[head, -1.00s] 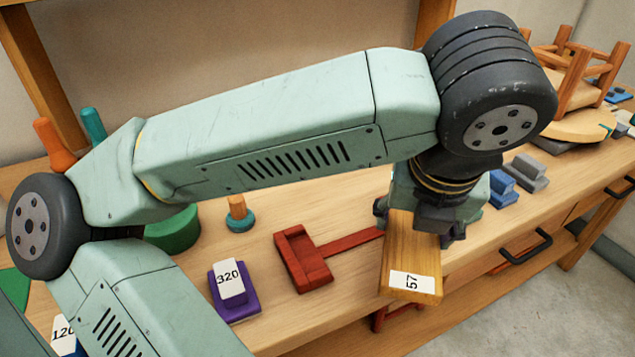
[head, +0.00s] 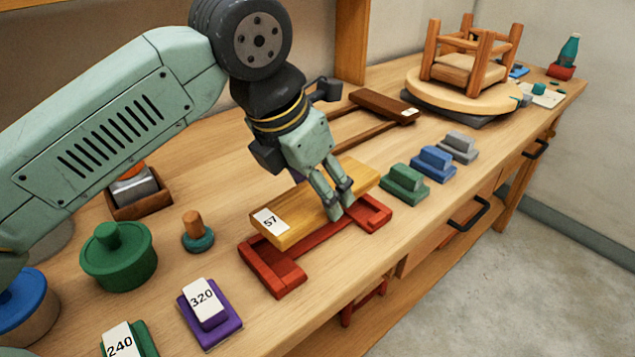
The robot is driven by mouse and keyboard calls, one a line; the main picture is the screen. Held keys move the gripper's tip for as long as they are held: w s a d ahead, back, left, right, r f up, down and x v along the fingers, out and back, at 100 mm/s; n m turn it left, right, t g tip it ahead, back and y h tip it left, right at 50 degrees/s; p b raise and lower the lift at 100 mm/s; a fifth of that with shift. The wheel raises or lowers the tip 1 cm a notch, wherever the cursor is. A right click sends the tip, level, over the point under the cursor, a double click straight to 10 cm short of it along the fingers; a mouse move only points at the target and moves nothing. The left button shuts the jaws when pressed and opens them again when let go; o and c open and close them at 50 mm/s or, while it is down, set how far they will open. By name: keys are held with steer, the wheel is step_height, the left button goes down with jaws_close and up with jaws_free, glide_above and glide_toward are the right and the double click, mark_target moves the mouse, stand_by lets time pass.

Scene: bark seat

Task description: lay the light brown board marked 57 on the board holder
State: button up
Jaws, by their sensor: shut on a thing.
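The light brown board marked 57 (head: 290,228) is in my gripper (head: 341,205), in the head view. My gripper is shut on the board near its right half, with the fingers pointing down. The red board holder (head: 275,268) has two end blocks joined by a bar and stands on the bench. The board is level and lies lengthwise over the holder, its marked end by the left block and its other end by the right block (head: 375,213). I cannot tell whether the board touches the holder. The fingers hide part of the board and holder.
Green (head: 404,183), blue (head: 433,162) and grey (head: 459,146) blocks stand right of the holder. A purple block marked 320 (head: 208,312) is front left. Behind lies a dark brown board (head: 384,105) on a frame. An upturned stool (head: 470,62) sits at the back right.

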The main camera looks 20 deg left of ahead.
steer(key=shift+f+b, duration=2)
steer(key=shift+f, duration=0.85)
steer(key=shift+s+f, duration=0.2)
steer(key=shift+c, duration=1.3)
steer(key=shift+b, duration=0.3)
steer(key=shift+f, duration=0.15)
steer(key=shift+c, duration=0.9)
steer(key=o, duration=1.8)
steer(key=shift+w+r, duration=0.1)
steer(key=shift+r, duration=0.15)
steer(key=o, duration=0.3)
steer(key=shift+o, duration=0.2)
